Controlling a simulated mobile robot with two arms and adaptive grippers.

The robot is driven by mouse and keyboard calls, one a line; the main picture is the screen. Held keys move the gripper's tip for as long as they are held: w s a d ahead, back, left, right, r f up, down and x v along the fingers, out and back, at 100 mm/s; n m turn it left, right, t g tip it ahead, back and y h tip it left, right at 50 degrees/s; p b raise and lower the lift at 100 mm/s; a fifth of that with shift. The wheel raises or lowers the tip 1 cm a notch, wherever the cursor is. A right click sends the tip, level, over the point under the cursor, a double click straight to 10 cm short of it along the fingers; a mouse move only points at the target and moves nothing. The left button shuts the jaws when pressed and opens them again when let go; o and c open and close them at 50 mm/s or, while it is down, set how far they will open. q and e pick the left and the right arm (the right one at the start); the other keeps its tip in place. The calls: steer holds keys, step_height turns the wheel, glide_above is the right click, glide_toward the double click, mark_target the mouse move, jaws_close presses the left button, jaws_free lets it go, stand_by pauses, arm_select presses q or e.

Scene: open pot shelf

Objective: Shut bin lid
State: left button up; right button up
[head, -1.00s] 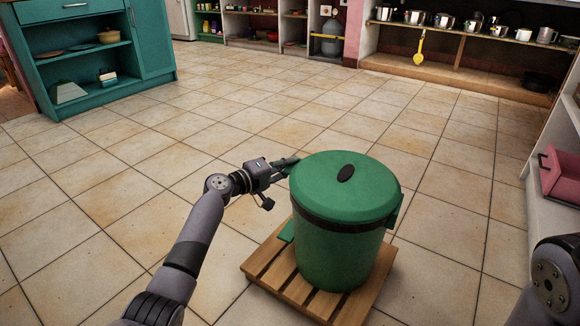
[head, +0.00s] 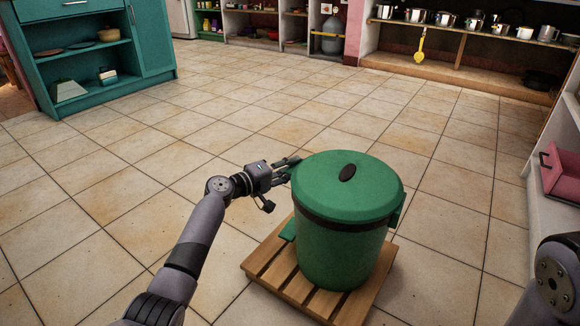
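A green bin (head: 340,258) stands upright on a slatted wooden pallet on the tiled floor. Its green lid (head: 318,181) lies over the top and looks shut, with a dark oval spot in the middle and a dark band below the rim. A green pedal (head: 288,230) sticks out at the bin's lower left. My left gripper (head: 282,178) is at the lid's left edge, its fingers spread and seeming to hold nothing; whether it touches the lid I cannot tell. Of my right arm only a link shows at the lower right; its gripper is out of view.
The wooden pallet (head: 272,273) sits under the bin. A teal cabinet (head: 157,58) stands at the back left. A pot shelf (head: 470,35) runs along the back right, and a pink crate (head: 562,174) is on a shelf at right. The floor between is clear.

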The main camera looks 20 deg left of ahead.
arm_select(q)
steer(key=v, duration=1.2)
stand_by(0.3)
